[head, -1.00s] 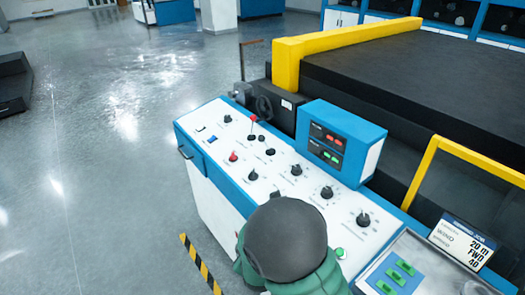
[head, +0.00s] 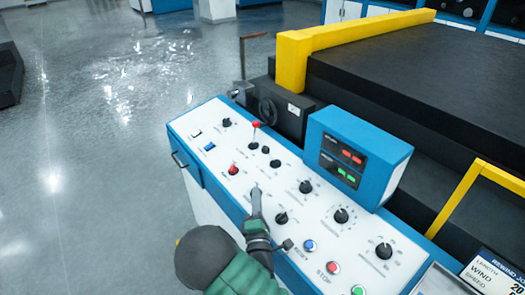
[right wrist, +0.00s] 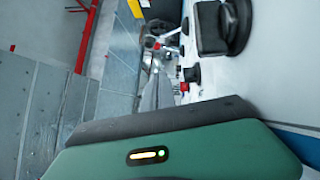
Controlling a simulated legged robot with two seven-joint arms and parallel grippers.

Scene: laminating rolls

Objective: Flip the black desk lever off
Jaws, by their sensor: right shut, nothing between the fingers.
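The white-topped control desk (head: 205,165) holds several black controls. A small black switch (head: 227,122) stands near its far left end, and two short black knobs (head: 265,150) sit beside a red-tipped lever (head: 256,125). I cannot tell for sure which black control is the desk lever. My right gripper (head: 257,191) is shut and empty over the middle of the desk, between a red knob (head: 233,170) and a black dial (head: 281,218). A large black knob (right wrist: 220,27) is close in the right wrist view. My left gripper is not in view.
A blue display box (head: 358,150) rises from the desk's rear edge. A row of dials and push buttons (head: 332,267) fills the near right. Open floor lies to the left.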

